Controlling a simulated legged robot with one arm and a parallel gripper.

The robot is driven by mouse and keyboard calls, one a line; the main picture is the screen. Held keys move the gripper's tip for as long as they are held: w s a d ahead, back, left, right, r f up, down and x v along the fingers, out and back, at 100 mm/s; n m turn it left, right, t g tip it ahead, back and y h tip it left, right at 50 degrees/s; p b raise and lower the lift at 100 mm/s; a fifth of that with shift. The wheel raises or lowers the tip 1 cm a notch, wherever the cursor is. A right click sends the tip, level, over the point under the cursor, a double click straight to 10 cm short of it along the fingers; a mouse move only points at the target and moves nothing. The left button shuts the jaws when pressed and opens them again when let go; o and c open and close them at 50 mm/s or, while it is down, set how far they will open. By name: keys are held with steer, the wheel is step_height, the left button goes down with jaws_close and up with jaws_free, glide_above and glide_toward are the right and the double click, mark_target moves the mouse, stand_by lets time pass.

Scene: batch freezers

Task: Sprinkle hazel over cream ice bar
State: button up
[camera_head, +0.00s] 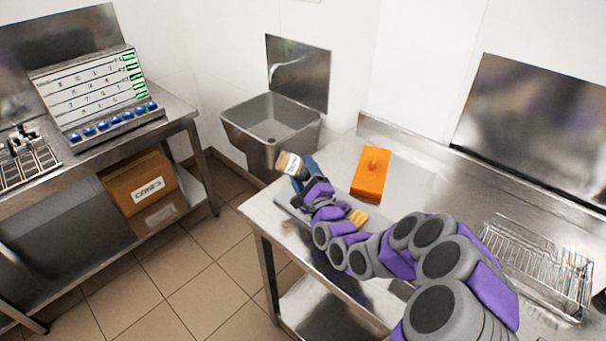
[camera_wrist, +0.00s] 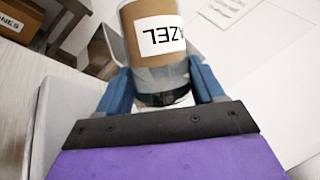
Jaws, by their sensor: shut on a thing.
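My gripper (camera_head: 303,173) is shut on a brown shaker (camera_head: 289,163) with a white label and a grey end, held above the table's left corner. In the wrist view, the blue fingers of my gripper (camera_wrist: 162,90) stand on both sides of the hazel shaker (camera_wrist: 158,40). Its label reads "AZEL" upside down, and the shaker looks tilted in the head view. A small tan-yellow piece (camera_head: 358,217) shows just behind my arm on the steel table (camera_head: 412,180); I cannot tell whether it is the cream ice bar. My arm hides part of the table.
A wire rack (camera_head: 540,265) is at the right. A sink (camera_head: 270,125) stands behind. At the left are a labelled panel (camera_head: 90,90) and a "CONES" box (camera_head: 140,182) on a shelf.

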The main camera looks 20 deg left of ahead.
steer(key=shift+s+d+r, duration=0.1)
steer(key=shift+r, duration=0.75)
steer(key=shift+f, duration=0.85)
steer(key=n, duration=0.1)
steer(key=n+p, duration=0.1)
steer(key=shift+r+n+g, duration=0.25)
steer(key=shift+n+g, duration=0.05)
steer(key=shift+g, duration=0.1)
steer(key=shift+f+n+g+h+p, duration=0.2)
steer(key=shift+n+g+h+p, duration=0.15)
steer(key=shift+n, duration=0.55)
